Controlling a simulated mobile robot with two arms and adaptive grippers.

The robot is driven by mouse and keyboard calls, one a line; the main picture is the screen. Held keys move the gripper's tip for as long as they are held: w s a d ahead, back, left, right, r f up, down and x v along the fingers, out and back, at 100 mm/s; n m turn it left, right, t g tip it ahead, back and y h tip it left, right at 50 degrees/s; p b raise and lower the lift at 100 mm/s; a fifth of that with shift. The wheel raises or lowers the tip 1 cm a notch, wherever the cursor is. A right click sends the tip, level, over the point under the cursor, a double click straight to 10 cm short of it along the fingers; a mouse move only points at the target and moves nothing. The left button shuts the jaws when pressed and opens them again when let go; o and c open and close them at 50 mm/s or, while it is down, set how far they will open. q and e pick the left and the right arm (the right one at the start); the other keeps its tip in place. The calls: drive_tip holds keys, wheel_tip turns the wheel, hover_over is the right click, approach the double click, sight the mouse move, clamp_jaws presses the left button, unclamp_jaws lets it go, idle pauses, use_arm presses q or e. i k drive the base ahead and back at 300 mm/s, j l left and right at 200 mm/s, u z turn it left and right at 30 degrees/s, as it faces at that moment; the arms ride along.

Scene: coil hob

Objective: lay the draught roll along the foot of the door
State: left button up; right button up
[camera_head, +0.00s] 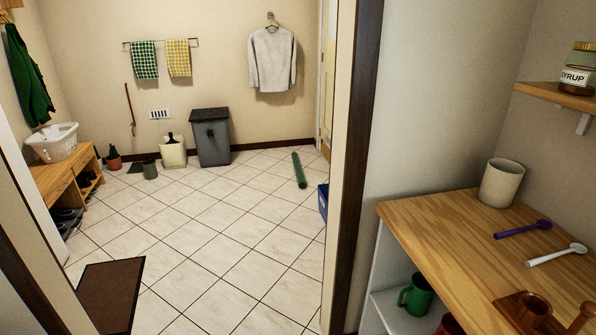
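A long green roll (299,170), which looks like the draught roll, lies on the tiled floor of the room beyond the opening, near its right side. Its length runs away from me, toward the back wall. A door (328,75) shows as a narrow strip at the far right of that room, partly hidden by the wall edge in front of it. Its foot is mostly hidden. The roll lies apart from it on open tiles. Neither of my grippers is in view.
A brown mat (110,295) lies at the opening's left. A bench (70,183), a grey bin (211,140) and a cream bin (173,153) stand along the walls. A blue box (323,200) is partly hidden at right. A wooden counter (440,225) stands nearby. Mid-floor is clear.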

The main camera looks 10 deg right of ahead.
sight(300, 181)
drive_tip(key=i+j+u, duration=0.1)
drive_tip(key=i, duration=0.35)
drive_tip(key=i+j+u, duration=0.1)
drive_tip(key=i+j, duration=0.2)
drive_tip(key=i, duration=0.15)
drive_tip(key=i+j, duration=0.15)
drive_tip(key=i, duration=0.35)
drive_tip(key=i+j+u, duration=0.15)
drive_tip(key=i, duration=0.3)
drive_tip(key=i+z, duration=0.2)
drive_tip(key=i, duration=1.85)
drive_tip(key=i+z, duration=0.15)
drive_tip(key=i, duration=0.55)
drive_tip(key=i+j+z, duration=0.15)
drive_tip(key=i, duration=0.5)
drive_tip(key=i+j+z, duration=0.15)
drive_tip(key=i, duration=0.55)
